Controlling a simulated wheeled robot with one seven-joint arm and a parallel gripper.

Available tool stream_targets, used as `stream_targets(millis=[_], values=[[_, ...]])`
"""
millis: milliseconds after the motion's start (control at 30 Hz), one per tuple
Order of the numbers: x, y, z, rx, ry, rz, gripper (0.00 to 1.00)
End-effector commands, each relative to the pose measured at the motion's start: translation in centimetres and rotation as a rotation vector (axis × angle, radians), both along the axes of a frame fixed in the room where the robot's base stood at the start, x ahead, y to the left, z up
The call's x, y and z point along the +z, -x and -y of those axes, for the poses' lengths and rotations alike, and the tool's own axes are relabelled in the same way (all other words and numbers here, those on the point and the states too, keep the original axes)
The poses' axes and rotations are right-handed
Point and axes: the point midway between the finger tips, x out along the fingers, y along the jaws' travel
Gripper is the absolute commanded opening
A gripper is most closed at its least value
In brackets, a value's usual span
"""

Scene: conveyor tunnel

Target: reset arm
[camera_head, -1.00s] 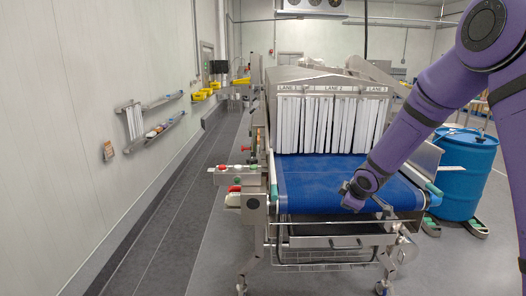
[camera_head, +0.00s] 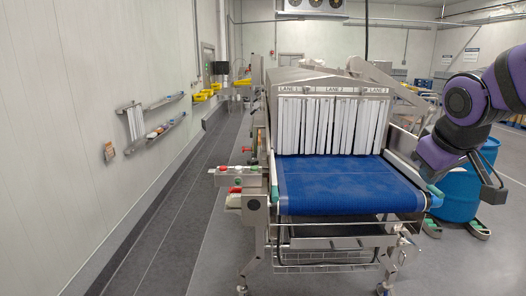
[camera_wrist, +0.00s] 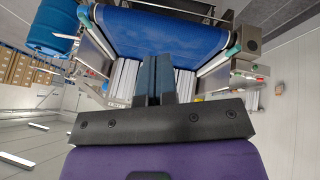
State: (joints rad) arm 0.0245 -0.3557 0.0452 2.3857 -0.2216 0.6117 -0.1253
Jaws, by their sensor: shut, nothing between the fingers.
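My purple arm is folded back at the right of the head view. My gripper (camera_head: 494,190) hangs there in front of the blue barrel, to the right of the conveyor and apart from the belt. In the wrist view its two dark fingers (camera_wrist: 158,60) are together, with nothing between them. Beyond the fingers, the wrist view shows the blue conveyor belt (camera_wrist: 160,35) and the white strip curtain (camera_wrist: 124,77), seen upside down.
The conveyor's blue belt (camera_head: 345,190) is bare and leads to the tunnel curtain (camera_head: 330,126). A blue barrel (camera_head: 459,207) stands to its right. Buttons (camera_head: 237,180) sit on its left side. A wall shelf (camera_head: 163,128) holds small items at the left. The left floor is clear.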

Motion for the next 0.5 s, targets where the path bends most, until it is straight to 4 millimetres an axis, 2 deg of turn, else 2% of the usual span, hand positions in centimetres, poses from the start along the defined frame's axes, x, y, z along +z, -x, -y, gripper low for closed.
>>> stream_targets(millis=[33,100,300,500], values=[[0.6,1.8,-0.1,-0.029,-0.024,0.006,0.00],[1.1,4.1,-0.2,-0.068,-0.062,0.003,0.00],[1.7,10.3,-0.7,-0.164,-0.171,-0.010,0.00],[1.5,14.2,-1.3,-0.218,-0.251,-0.024,0.00]])
